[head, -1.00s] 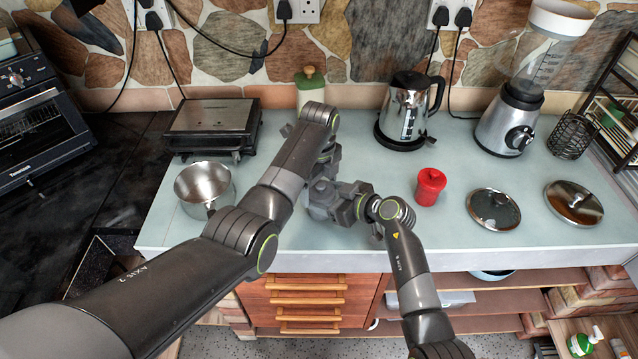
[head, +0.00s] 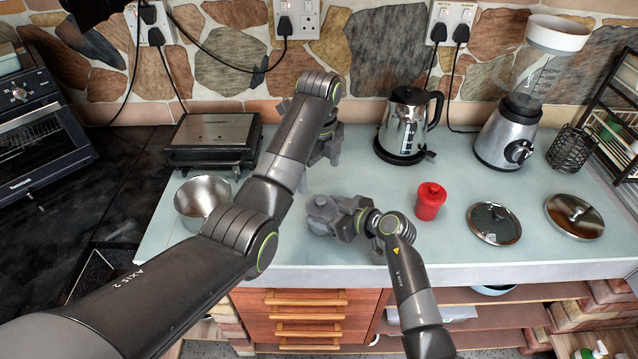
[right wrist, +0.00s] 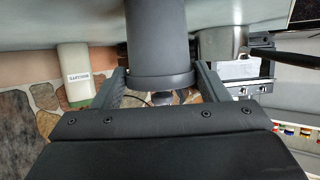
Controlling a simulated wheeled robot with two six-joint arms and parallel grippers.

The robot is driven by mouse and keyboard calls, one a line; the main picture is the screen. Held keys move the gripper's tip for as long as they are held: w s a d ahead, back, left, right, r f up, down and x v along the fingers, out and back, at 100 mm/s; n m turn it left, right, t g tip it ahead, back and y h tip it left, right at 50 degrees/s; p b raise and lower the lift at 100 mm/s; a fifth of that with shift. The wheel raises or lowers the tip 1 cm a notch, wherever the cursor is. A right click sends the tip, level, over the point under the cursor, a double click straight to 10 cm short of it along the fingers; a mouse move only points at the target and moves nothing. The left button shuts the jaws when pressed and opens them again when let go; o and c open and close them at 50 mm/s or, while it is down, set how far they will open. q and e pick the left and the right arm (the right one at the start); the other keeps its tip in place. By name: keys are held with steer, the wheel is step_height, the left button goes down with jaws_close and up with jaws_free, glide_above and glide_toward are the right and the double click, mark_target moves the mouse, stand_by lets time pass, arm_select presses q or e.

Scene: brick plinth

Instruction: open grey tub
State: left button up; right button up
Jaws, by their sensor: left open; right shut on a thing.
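The grey tub (right wrist: 157,35) is a dark upright cylinder in the right wrist view, which shows the scene upside down. Its wider round lid (right wrist: 162,82), with a small knob, sits on it. In the head view the lid (head: 322,206) shows from above, near the front of the counter. My right gripper (head: 338,214) has its two fingers on either side of the lid, shut on it. My left gripper (head: 328,155) is open and empty, behind the tub and apart from it; its arm hides part of the counter.
A red container (head: 430,201) stands right of my right gripper. Two lids (head: 494,223) (head: 574,215) lie farther right. A kettle (head: 405,125) and blender (head: 508,130) stand behind. A metal pot (head: 200,194) and sandwich press (head: 212,140) are at left. A biscuit canister (right wrist: 75,75) shows in the wrist view.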

arm_select(q)
steer(key=shift+r, duration=1.1)
arm_select(e)
steer(key=o, duration=1.5)
steer(key=shift+c, duration=0.2)
